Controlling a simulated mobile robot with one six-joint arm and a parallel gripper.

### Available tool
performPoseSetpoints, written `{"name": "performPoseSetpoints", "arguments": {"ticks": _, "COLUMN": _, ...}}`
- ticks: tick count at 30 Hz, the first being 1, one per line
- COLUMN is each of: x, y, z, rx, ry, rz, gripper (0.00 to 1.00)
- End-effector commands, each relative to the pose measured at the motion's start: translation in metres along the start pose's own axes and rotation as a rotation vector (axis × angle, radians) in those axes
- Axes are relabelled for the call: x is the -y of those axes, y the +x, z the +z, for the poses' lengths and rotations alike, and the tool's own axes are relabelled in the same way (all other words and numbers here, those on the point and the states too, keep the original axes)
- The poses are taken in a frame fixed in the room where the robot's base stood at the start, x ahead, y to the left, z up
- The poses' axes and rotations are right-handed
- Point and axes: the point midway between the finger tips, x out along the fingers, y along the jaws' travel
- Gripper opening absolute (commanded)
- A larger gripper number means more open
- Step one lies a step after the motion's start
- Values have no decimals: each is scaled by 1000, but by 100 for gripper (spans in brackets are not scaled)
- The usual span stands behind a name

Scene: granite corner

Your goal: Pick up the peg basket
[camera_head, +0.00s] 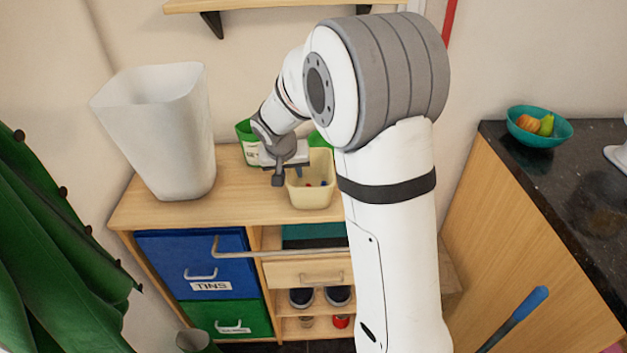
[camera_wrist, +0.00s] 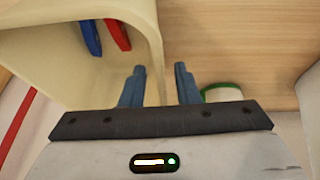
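The peg basket (camera_head: 311,198) is a cream, open-topped tub on the wooden cabinet top, with small red and blue pegs inside. My gripper (camera_head: 288,176) is at its left rim, pointing down. In the wrist view the basket (camera_wrist: 60,70) fills the upper left, with a blue peg (camera_wrist: 90,38) and a red peg (camera_wrist: 117,34) inside. The two blue fingers of my gripper (camera_wrist: 158,84) are apart, with the basket's wall running between them. There is a visible gap between the fingers, so the gripper is open. The arm hides part of the basket's right side.
A tall white bin (camera_head: 160,130) stands on the cabinet top (camera_head: 228,195) at the left. A green-and-white container (camera_head: 248,145) stands behind my gripper. A teal fruit bowl (camera_head: 540,128) sits on the dark counter (camera_head: 590,165) at the right. A green cloth (camera_head: 50,250) hangs at the left.

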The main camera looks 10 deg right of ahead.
Motion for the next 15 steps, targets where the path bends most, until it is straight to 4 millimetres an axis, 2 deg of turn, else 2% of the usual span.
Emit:
{"name": "performPoseSetpoints", "arguments": {"ticks": 2, "x": 0, "y": 0, "z": 0, "rx": 0, "ry": 0, "rz": 0, "gripper": 22}}
{"name": "performPoseSetpoints", "arguments": {"ticks": 10, "x": 0, "y": 0, "z": 0, "rx": 0, "ry": 0, "rz": 0, "gripper": 0}}
{"name": "performPoseSetpoints", "arguments": {"ticks": 15, "x": 0, "y": 0, "z": 0, "rx": 0, "ry": 0, "rz": 0, "gripper": 0}}
